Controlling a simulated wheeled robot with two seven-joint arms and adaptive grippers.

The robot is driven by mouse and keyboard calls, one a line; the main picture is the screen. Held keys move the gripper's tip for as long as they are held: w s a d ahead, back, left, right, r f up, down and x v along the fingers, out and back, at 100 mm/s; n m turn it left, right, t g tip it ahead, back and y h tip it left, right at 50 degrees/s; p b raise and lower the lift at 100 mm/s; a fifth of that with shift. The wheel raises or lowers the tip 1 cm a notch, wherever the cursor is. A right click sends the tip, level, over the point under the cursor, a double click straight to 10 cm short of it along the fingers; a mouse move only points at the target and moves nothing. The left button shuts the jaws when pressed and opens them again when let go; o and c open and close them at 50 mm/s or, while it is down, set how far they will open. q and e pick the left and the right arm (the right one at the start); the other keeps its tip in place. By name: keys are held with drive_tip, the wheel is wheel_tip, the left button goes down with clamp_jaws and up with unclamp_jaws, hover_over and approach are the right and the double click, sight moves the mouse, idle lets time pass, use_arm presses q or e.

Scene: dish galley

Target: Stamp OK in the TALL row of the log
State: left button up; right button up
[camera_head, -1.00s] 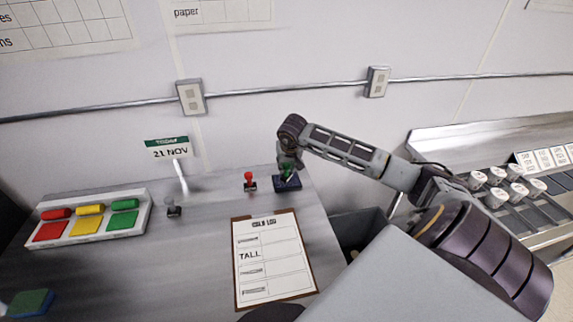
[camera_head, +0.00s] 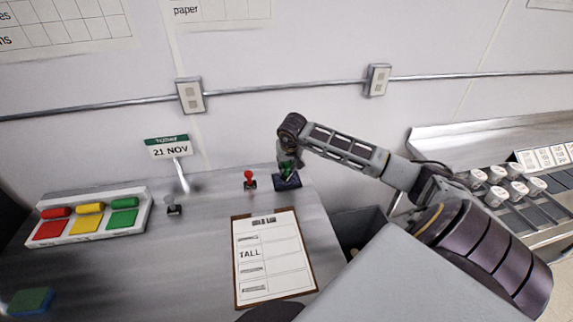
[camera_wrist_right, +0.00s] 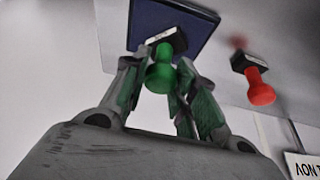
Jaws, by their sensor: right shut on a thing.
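The log (camera_head: 270,262) is a sheet on a brown clipboard lying on the counter, with a row marked TALL (camera_head: 249,254). My right gripper (camera_head: 287,165) is over the dark blue ink pad (camera_head: 287,181) behind the log. In the right wrist view, this gripper (camera_wrist_right: 165,85) is shut on a green-handled stamp (camera_wrist_right: 160,76), whose base is at the pad (camera_wrist_right: 150,18); whether it touches cannot be told. A red-handled stamp (camera_head: 249,178) stands left of the pad and also shows in the wrist view (camera_wrist_right: 258,88). My left gripper is not in view.
A dark-handled stamp (camera_head: 173,207) stands further left, near a date sign (camera_head: 170,148) reading 21 NOV. A white tray (camera_head: 140,226) holds red, yellow and green blocks and pads. A blue-green sponge-like block (camera_head: 30,301) lies front left.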

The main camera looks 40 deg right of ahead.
drive_tip(key=shift+f+b, duration=0.35)
drive_tip(key=shift+f, duration=0.15)
idle(1.2)
drive_tip(key=shift+r, duration=0.1)
drive_tip(key=shift+r+p, duration=1.55)
drive_tip(key=shift+r, duration=1.9)
drive_tip(key=shift+w+r, duration=0.1)
